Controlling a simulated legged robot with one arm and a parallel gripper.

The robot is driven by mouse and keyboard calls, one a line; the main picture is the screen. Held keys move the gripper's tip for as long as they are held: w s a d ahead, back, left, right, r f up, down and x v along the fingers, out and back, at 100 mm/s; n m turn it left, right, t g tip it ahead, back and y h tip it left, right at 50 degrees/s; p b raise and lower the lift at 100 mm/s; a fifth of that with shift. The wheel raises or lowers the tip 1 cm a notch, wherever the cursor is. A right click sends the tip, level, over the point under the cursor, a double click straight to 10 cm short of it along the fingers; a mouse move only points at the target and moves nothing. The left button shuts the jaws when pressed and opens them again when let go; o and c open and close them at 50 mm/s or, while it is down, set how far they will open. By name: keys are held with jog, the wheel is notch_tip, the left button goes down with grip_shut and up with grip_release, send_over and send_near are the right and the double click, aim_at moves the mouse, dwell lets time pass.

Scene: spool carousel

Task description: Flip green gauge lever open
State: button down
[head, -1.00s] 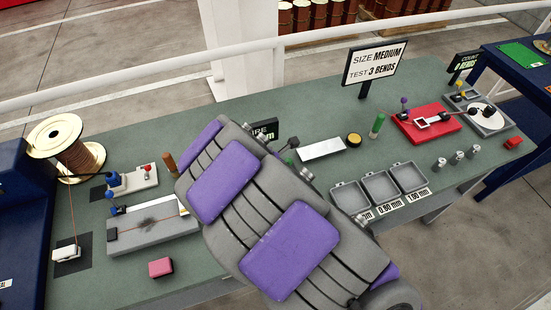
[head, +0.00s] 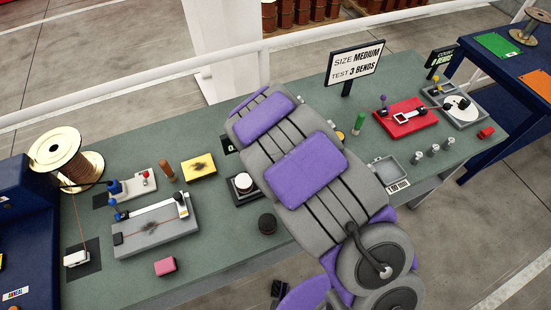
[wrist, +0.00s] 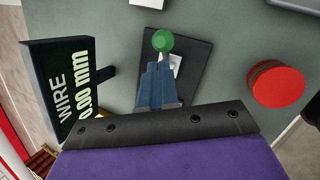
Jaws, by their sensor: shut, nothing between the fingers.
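The green gauge lever shows in the wrist view as a round green knob (wrist: 162,41) above a dark base plate (wrist: 190,50) with a pale patch. My gripper (wrist: 158,66) is shut and empty, its blue-grey fingertips just below the knob in the picture. I cannot tell whether they touch it. The lever's shaft is mostly hidden behind the fingers. In the head view my arm covers the gauge and my gripper.
A black WIRE display (wrist: 72,82) reading 0.00 mm stands left of the gauge. A red round piece (wrist: 277,84) is to its right. A yellow pad (head: 199,167), a grey bending fixture (head: 155,230) and a wire spool (head: 60,152) lie left of my arm.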

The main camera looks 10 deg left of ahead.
jog(key=shift+w+d+f+g+y+p, duration=0.2)
jog(key=shift+w+d+y+p, duration=0.15)
jog(key=shift+p, duration=0.55)
jog(key=shift+w+d+f+g+y+p, duration=0.15)
jog(key=shift+d+p, duration=0.3)
jog(key=shift+p, duration=0.45)
jog(key=shift+w+d, duration=0.1)
jog(key=shift+d, duration=0.05)
jog(key=s+p+v, duration=0.1)
jog(key=p+v, duration=0.2)
jog(key=v, duration=0.9)
jog(key=shift+s+a, duration=0.35)
jog(key=shift+a+r, duration=0.1)
jog(key=shift+a, duration=0.2)
